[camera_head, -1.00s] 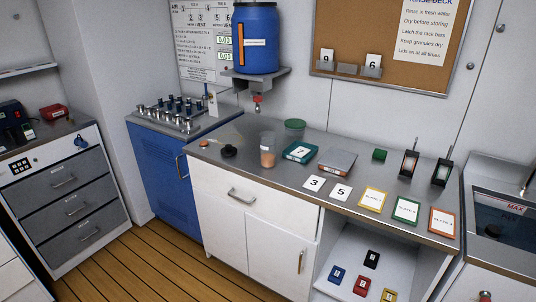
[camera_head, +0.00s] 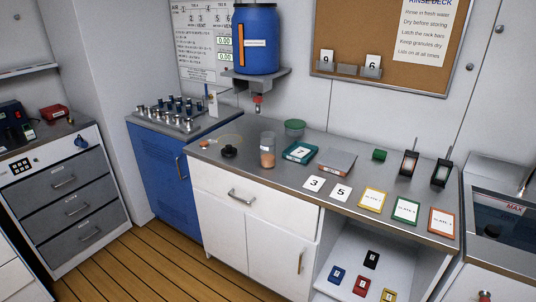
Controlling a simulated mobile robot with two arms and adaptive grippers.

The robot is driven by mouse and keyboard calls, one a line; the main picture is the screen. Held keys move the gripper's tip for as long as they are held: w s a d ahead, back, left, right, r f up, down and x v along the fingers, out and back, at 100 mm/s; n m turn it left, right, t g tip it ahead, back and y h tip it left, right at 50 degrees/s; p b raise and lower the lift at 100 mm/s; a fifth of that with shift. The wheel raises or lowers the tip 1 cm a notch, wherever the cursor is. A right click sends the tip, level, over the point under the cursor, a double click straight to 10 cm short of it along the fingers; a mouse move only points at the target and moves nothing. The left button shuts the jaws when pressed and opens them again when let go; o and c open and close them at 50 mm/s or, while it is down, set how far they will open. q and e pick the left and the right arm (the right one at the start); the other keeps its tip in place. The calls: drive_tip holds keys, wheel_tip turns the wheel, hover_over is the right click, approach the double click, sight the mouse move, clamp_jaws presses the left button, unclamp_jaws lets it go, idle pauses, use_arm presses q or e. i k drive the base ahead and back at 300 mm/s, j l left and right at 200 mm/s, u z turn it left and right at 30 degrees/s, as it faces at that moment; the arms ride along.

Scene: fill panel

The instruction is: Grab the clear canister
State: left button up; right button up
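The clear canister (camera_head: 267,150) stands upright on the grey counter (camera_head: 216,164), left of the middle. It is a see-through cylinder with orange-brown contents in its lower part. Neither of my grippers shows in the head view.
A black knob-like piece (camera_head: 229,151) sits left of the canister, and a green round container (camera_head: 294,128) stands behind it to the right. A teal box (camera_head: 299,152) marked 7 lies to its right. A blue barrel (camera_head: 256,40) on a wall shelf (camera_head: 255,81) hangs above. The counter's front edge before the canister is clear.

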sight(267, 142)
drive_tip(key=i+l+u, duration=0.35)
drive_tip(key=i, duration=0.2)
drive_tip(key=i+l+u, duration=0.35)
drive_tip(key=i, duration=0.15)
drive_tip(key=i+l+u, duration=0.3)
drive_tip(key=i+l, duration=0.1)
drive_tip(key=i, duration=0.05)
